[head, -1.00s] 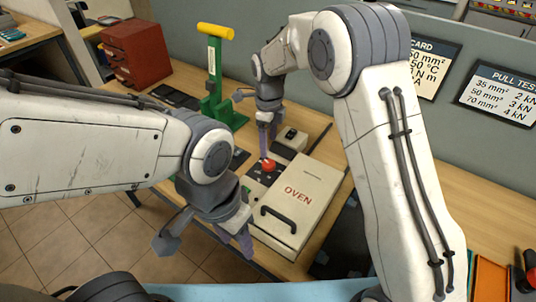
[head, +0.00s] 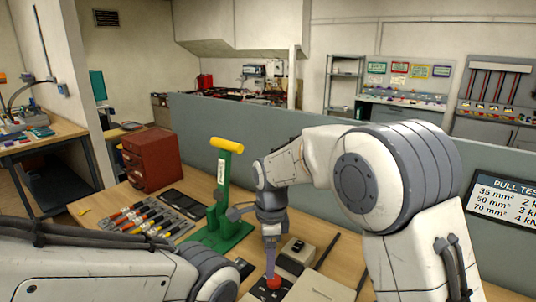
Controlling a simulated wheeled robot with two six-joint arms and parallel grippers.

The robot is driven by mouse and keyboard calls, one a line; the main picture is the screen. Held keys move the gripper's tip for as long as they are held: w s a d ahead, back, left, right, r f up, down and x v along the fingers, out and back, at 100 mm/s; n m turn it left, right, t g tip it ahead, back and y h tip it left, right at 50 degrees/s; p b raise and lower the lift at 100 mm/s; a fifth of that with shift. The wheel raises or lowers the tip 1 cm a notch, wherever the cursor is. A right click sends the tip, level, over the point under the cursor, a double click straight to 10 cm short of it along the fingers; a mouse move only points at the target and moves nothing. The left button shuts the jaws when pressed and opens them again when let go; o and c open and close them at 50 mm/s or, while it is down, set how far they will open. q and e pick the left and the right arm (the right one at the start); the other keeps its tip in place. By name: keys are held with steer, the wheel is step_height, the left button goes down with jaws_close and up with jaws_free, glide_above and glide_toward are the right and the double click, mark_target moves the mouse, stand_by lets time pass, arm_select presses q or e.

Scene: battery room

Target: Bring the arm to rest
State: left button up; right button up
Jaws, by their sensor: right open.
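My right gripper (head: 270,264) hangs pointing down, its fingertips just above or at the red button (head: 273,282) on a dark panel. I cannot tell whether they touch it. The jaws are open, with nothing seen between them. My right arm comes in from the right and bends over the bench. My left arm reaches in at the bottom left, and its gripper is below the picture edge. Only a pale corner of the oven (head: 318,289) shows at the bottom.
A green press with a yellow handle (head: 227,145) stands left of the right gripper. A small beige box (head: 296,256) sits close on its right. Several tools lie in a rack (head: 143,220). A red drawer cabinet (head: 151,159) stands behind. A grey partition (head: 235,125) runs along the bench's back.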

steer(key=s+d+r+n, duration=0.1)
steer(key=s+d+n, duration=0.1)
steer(key=s+n, duration=1)
steer(key=s+d+r+n, duration=0.1)
steer(key=s+d+n, duration=0.1)
steer(key=s+n, duration=1)
steer(key=s, duration=0.3)
steer(key=shift+d+n+y, duration=0.2)
steer(key=shift+n+y, duration=0.1)
steer(key=shift+y, duration=0.1)
